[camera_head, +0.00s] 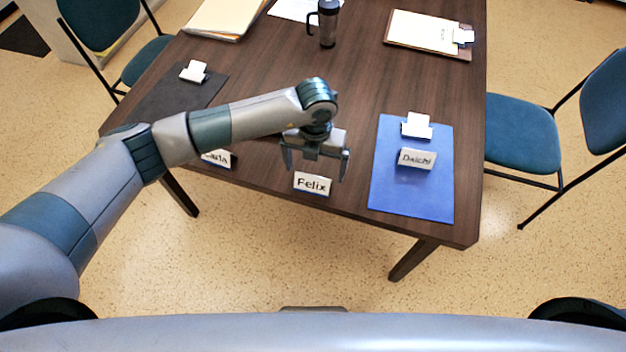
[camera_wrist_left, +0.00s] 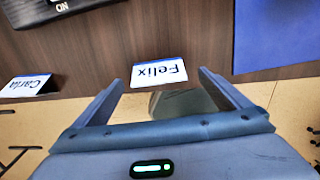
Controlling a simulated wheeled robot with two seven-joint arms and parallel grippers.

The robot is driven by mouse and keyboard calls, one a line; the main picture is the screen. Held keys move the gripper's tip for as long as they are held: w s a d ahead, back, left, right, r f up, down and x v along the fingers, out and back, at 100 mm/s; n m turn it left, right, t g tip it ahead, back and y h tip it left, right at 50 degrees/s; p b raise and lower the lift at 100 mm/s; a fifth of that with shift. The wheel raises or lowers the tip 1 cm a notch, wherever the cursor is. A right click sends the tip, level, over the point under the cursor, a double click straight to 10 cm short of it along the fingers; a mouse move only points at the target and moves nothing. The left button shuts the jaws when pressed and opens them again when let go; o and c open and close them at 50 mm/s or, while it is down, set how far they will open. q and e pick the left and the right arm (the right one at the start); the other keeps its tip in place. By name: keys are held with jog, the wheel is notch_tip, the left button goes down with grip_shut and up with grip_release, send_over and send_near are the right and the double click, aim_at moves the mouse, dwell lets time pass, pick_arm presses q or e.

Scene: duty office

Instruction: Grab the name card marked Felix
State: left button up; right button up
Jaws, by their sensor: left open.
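The white name card marked Felix (camera_head: 312,184) stands near the front edge of the dark wooden table (camera_head: 360,99). In the left wrist view the Felix card (camera_wrist_left: 159,74) appears upside down, between and beyond the fingertips. My left gripper (camera_head: 315,171) is open and empty, above the table just behind the card in the head view. Its two fingers also show in the left wrist view (camera_wrist_left: 159,75), one on each side of the card and apart from it. My right gripper is not in view.
A card marked Daichi (camera_head: 417,159) stands on a blue mat (camera_head: 411,203) to the right. A card marked Carla (camera_wrist_left: 26,85) is to the left, partly hidden by my arm in the head view. A dark mug (camera_head: 328,24) and a clipboard (camera_head: 428,45) are farther back. Chairs flank the table.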

aim_at(313, 176)
pick_arm(q)
jog(key=f, duration=0.1)
jog(key=f+p, duration=0.2)
jog(key=shift+s+a+f, duration=0.25)
jog(key=shift+s+f, duration=0.1)
jog(key=shift+f, duration=0.35)
jog(key=shift+c, duration=0.3)
jog(key=c, duration=1)
